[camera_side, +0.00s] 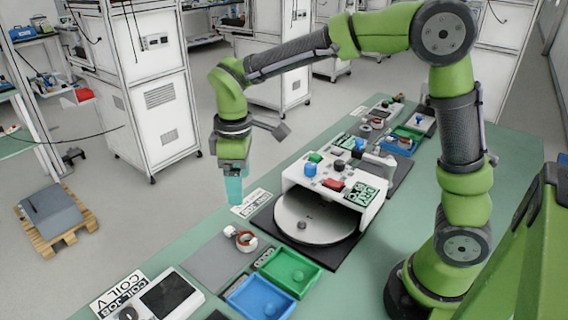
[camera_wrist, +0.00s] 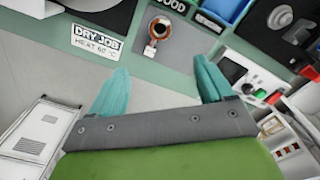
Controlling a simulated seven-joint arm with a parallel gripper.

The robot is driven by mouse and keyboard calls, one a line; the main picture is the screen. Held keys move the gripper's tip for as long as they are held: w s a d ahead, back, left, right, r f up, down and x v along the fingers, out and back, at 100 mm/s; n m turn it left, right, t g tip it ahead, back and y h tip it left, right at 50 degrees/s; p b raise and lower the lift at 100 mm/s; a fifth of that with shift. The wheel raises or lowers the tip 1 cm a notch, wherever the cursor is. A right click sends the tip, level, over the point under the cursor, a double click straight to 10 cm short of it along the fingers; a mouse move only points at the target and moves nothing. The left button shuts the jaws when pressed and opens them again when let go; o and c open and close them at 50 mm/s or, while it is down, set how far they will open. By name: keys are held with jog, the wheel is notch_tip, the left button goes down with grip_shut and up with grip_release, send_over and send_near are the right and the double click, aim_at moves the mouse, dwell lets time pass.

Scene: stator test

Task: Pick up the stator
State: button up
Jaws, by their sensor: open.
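The stator (camera_side: 246,240), a small ring with copper-coloured windings, sits at the edge of a grey plate on the green bench in the side view. In the wrist view the stator (camera_wrist: 160,28) shows at the top centre, beyond the fingertips. My gripper (camera_side: 234,200) points down with its teal fingers above the bench's left edge, higher than the stator and apart from it. In the wrist view my gripper (camera_wrist: 160,68) has its two fingers spread wide with nothing between them.
A green bin (camera_side: 312,272) and a blue bin (camera_side: 238,300) stand in front of the stator. A white machine with a round grey disc (camera_side: 318,222) stands to its right. A device with a dark screen (camera_side: 168,293) lies at the front left. More small parts lie farther back.

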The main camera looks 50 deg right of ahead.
aim_at(247, 236)
jog(key=f, duration=1.7)
jog(key=shift+s+d, duration=0.15)
jog(key=shift+s, duration=0.1)
jog(key=shift+r, duration=0.1)
jog(key=c, duration=1.2)
